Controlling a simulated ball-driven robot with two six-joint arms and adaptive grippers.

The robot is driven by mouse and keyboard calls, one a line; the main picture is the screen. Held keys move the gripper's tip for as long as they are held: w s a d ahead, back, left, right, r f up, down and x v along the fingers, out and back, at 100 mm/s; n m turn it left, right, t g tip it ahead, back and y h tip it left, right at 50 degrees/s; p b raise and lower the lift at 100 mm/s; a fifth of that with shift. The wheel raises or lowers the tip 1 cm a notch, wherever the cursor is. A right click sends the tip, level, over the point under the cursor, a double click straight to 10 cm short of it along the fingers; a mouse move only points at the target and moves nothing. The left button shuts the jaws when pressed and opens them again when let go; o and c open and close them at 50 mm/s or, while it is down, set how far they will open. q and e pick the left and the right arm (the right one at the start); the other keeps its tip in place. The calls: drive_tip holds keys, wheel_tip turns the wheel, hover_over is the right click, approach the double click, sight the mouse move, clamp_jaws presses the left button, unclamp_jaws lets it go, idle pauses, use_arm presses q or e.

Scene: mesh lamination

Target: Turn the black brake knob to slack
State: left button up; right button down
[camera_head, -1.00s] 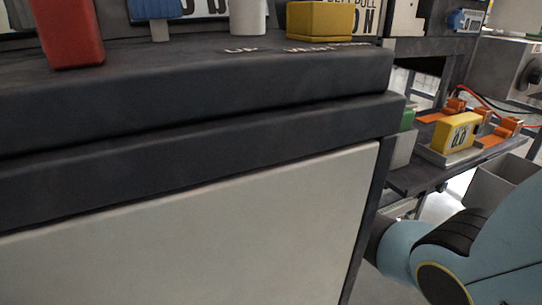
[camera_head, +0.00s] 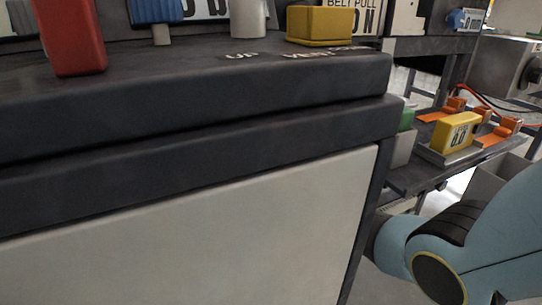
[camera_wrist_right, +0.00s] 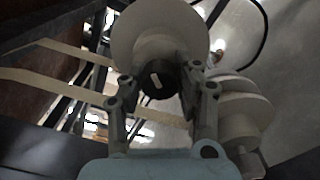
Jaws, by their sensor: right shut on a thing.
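The black brake knob (camera_wrist_right: 170,85) shows in the right wrist view, in front of a large pale round disc (camera_wrist_right: 160,35). A short white mark (camera_wrist_right: 155,81) on its face is slightly tilted from upright. My right gripper (camera_wrist_right: 163,80) has one finger on each side of the knob and is shut on it. The finger contacts are partly dark and hard to see. In the head view, my right arm shows at the lower right, but its gripper is out of frame. My left gripper is in neither view.
A second pale roller (camera_wrist_right: 235,110) stands close to the right finger. Pale strips (camera_wrist_right: 65,65) run at the left. In the head view, a dark-topped cabinet (camera_head: 200,200) fills the left, with a red block (camera_head: 72,38) and a yellow block (camera_head: 320,24) on top.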

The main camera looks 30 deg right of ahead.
drive_tip(key=n, duration=0.4)
drive_tip(key=shift+s+f+n, duration=0.1)
drive_tip(key=shift+f+n, duration=0.1)
drive_tip(key=shift+n, duration=2.1)
drive_tip(key=c, duration=0.9)
unclamp_jaws()
drive_tip(key=shift+r, duration=0.15)
wheel_tip(320, 180, up, 10)
drive_tip(key=shift+f, duration=0.1)
